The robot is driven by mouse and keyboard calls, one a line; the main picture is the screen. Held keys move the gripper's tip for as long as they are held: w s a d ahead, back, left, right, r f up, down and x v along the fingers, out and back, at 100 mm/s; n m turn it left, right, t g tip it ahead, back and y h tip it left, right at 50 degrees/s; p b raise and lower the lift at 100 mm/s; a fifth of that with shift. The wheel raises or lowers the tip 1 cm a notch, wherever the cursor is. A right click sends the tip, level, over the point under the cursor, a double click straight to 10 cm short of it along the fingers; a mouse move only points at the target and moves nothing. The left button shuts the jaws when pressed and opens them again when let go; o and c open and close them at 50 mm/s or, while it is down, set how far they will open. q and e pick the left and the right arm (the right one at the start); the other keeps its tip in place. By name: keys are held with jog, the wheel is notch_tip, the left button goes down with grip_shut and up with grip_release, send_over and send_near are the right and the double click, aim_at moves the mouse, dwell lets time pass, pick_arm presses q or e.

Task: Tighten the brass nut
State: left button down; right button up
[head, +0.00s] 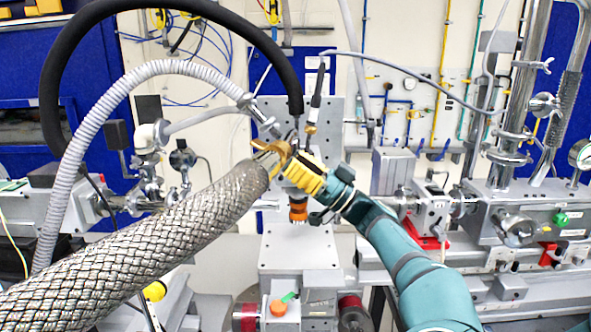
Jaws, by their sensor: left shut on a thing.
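The brass nut (272,150) is a gold-coloured fitting at the upper end of a thick braided metal hose (150,245), near the middle of the head view.
A ribbed grey hose (150,70) and a black hose (75,40) arch over the left. An orange-ended part (298,211) hangs below the gripper above a grey block (300,252). Steel pipework and a gauge (581,154) crowd the right.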

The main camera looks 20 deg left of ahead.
aim_at(285, 146)
pick_arm(q)
jog(key=r+h, duration=0.1)
jog(key=h, duration=0.2)
jog(key=shift+r, duration=0.2)
jog(key=shift+r+n+g+h, duration=0.3)
jog(key=shift+r+h, duration=0.05)
jog(key=shift+h, duration=0.45)
jog(key=h+p, duration=0.1)
jog(key=r+h, duration=0.1)
jog(key=h, duration=0.1)
jog(key=h+p, duration=0.1)
jog(key=shift+w+a+r+p, duration=0.1)
jog(key=shift+a+r+p, duration=0.05)
jog(key=shift+r+p, duration=0.2)
jog(key=shift+a+r+h+p, duration=0.2)
jog(key=shift+h+p, duration=0.1)
jog(key=shift+h, duration=0.6)
jog(key=shift+a+r+h+p, duration=0.15)
jog(key=shift+h+p, duration=0.15)
jog(key=shift+h, duration=0.6)
jog(key=c, duration=0.6)
grip_release()
jog(key=shift+d, duration=0.1)
